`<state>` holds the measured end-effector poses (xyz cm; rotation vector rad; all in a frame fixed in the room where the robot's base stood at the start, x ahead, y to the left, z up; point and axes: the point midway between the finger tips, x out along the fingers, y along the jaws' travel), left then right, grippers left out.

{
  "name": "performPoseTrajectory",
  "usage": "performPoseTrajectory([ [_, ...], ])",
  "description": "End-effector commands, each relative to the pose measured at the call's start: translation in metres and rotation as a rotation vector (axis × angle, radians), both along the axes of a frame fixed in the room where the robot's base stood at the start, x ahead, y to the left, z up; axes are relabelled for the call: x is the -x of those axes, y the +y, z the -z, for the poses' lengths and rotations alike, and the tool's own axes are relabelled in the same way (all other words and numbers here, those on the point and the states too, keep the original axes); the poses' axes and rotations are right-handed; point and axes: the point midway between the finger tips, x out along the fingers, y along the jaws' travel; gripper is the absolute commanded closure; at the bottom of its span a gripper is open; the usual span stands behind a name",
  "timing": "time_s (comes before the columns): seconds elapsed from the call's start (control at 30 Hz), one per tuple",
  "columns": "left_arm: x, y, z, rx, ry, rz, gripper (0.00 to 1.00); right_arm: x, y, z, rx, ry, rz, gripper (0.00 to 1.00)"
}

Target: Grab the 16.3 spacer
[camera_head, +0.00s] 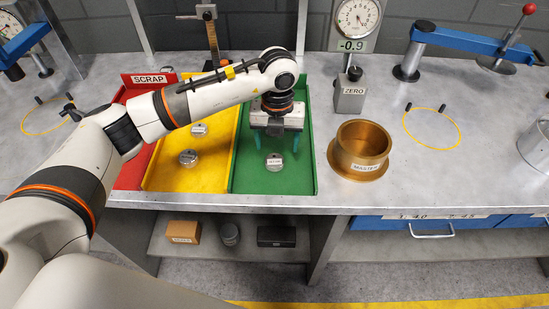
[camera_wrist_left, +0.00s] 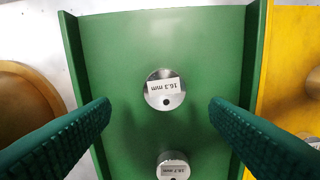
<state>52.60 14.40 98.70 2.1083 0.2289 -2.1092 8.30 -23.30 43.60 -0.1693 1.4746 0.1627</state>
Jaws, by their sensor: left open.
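The 16.3 spacer (camera_wrist_left: 164,90) is a short silver cylinder with a white "16.3 mm" label, upside down in the left wrist view. It lies on the green tray (camera_wrist_left: 160,40), and appears to be the silver disc (camera_head: 274,162) near the tray's front in the head view. My left gripper (camera_head: 275,143) is open above the green tray, its green fingers pointing down. In the left wrist view the gripper (camera_wrist_left: 160,107) has its fingers either side of the spacer, apart from it. My right gripper is not in view.
A second labelled spacer (camera_wrist_left: 173,166) lies close by in the green tray. A yellow tray (camera_head: 195,178) with more spacers and a red SCRAP tray (camera_head: 133,175) are left. The brass MASTER pot (camera_head: 360,152) and the ZERO gauge stand (camera_head: 350,95) are right.

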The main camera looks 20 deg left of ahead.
Motion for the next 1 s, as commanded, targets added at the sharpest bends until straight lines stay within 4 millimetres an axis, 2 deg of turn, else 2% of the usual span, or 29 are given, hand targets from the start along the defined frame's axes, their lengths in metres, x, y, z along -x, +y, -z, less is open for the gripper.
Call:
performPoseTrajectory([
  [0.17, 0.003, 0.003, 0.013, 0.000, 0.004, 0.001, 0.30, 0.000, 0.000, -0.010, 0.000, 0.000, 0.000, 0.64],
  [0.4, 0.004, 0.005, 0.048, 0.000, 0.003, 0.001, 0.30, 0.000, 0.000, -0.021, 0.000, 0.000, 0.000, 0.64],
  [0.7, 0.004, 0.005, 0.055, -0.001, 0.002, 0.002, 0.30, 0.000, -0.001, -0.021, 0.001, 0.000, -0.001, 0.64],
  [0.77, 0.004, 0.005, 0.055, -0.001, 0.002, 0.002, 0.38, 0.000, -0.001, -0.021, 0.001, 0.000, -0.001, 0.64],
  [1.0, 0.004, 0.005, 0.055, -0.001, 0.002, 0.002, 0.77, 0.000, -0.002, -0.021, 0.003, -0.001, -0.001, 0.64],
])
